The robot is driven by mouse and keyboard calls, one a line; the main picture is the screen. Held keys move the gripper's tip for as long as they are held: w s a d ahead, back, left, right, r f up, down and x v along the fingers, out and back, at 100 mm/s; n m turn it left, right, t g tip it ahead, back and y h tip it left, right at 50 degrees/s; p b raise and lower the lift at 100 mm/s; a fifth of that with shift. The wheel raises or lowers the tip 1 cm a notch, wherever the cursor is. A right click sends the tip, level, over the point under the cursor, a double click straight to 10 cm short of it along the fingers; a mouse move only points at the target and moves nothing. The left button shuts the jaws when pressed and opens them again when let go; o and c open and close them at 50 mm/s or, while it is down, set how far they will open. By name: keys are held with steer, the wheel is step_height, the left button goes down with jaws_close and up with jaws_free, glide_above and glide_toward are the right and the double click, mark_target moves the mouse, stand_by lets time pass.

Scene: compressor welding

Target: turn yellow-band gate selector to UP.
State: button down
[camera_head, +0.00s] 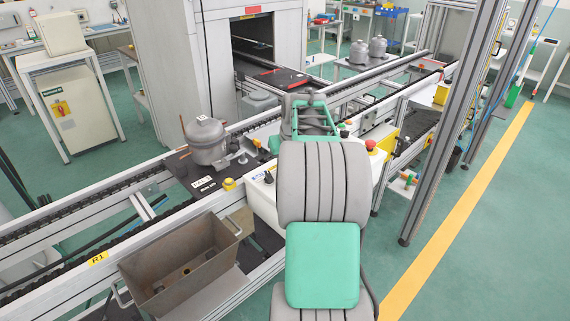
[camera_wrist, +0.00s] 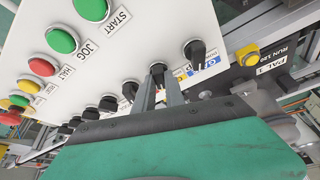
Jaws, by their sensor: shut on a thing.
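The white control panel (camera_wrist: 130,50) fills the upper left of the wrist view, with a row of black selectors along its edge. My gripper (camera_wrist: 158,84) is shut on one black selector knob (camera_wrist: 157,70). Its two grey fingers lie on either side of the knob. A small yellow strip (camera_wrist: 180,73) shows beside this selector, partly hidden by a finger. Its position lettering cannot be read. Another black selector (camera_wrist: 195,50) stands to its right, with a blue label (camera_wrist: 212,62). In the head view my arm hides the gripper and most of the panel (camera_head: 265,200).
Green START and JOG buttons, a red button (camera_wrist: 42,67) and a yellow button share the panel. A yellow knob (camera_wrist: 246,55) stands at the right. In the head view, a grey compressor (camera_head: 207,142) sits on the conveyor, and a brown metal bin (camera_head: 180,265) stands in front.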

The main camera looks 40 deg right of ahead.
steer(key=shift+r, duration=0.1)
steer(key=c, duration=1.4)
jaws_free()
steer(key=d+v, duration=0.1)
steer(key=v, duration=0.6)
steer(key=shift+a+r+b, duration=0.3)
steer(key=shift+a, duration=0.15)
steer(key=shift+s, duration=0.1)
